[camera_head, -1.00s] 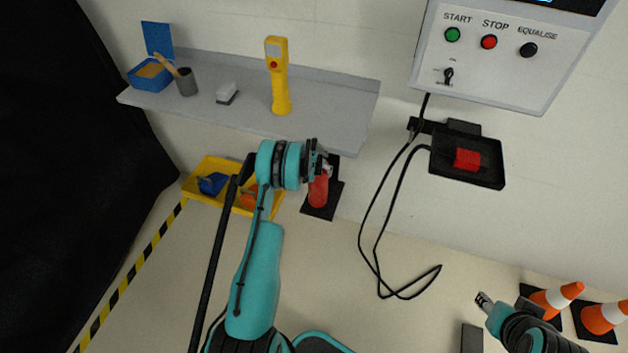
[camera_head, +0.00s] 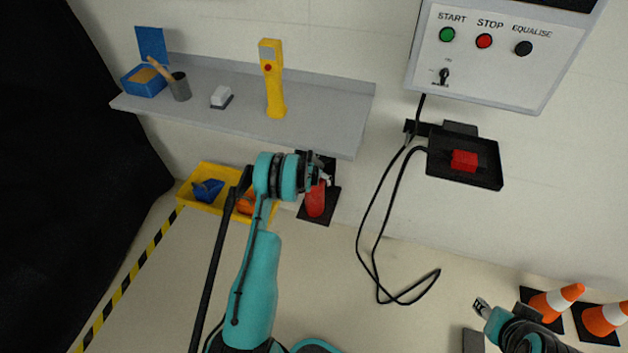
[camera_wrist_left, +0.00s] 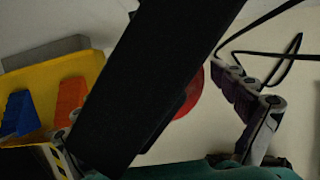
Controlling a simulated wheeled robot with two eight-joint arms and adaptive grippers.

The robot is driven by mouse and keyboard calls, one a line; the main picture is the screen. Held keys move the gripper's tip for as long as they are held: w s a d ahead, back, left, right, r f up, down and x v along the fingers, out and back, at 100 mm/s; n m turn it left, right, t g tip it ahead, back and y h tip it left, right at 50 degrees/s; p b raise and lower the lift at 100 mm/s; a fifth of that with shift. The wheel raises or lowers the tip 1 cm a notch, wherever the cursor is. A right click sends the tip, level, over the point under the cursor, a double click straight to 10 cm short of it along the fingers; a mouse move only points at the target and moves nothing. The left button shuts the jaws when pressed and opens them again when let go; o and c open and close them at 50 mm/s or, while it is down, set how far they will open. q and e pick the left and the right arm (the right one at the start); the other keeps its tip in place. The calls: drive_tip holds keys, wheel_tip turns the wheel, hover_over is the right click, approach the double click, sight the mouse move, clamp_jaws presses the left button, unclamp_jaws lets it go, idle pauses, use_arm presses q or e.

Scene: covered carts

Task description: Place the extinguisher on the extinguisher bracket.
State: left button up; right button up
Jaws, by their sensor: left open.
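The red extinguisher (camera_head: 316,202) stands in front of a black plate (camera_head: 333,204) below the shelf's right end. I cannot tell whether this plate is the bracket or a floor base. My left gripper (camera_head: 322,178) is at the extinguisher's top and hides part of it. In the left wrist view my left gripper (camera_wrist_left: 160,125) has its fingers wide apart. A broad black slab (camera_wrist_left: 165,70) crosses between them, with a red edge of the extinguisher (camera_wrist_left: 194,96) showing behind it. My right gripper (camera_head: 481,305) is at the lower right, away from the extinguisher; its jaws are too small to read.
A grey shelf (camera_head: 330,125) overhangs just above my left gripper, with a yellow handheld device (camera_head: 272,80) on it. A yellow tray (camera_head: 208,174) sits left of the gripper. A black cable (camera_head: 372,225) loops to the right.

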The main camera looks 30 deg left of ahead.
use_arm(q)
drive_tip(key=s+d+r+p, duration=0.1)
drive_tip(key=s+p, duration=0.1)
drive_tip(key=s, duration=0.4)
drive_tip(key=s+d+r+p, duration=0.1)
drive_tip(key=s+d+p, duration=0.1)
drive_tip(key=s, duration=0.4)
drive_tip(key=shift+s+r, duration=0.4)
drive_tip(key=shift+s+f, duration=0.1)
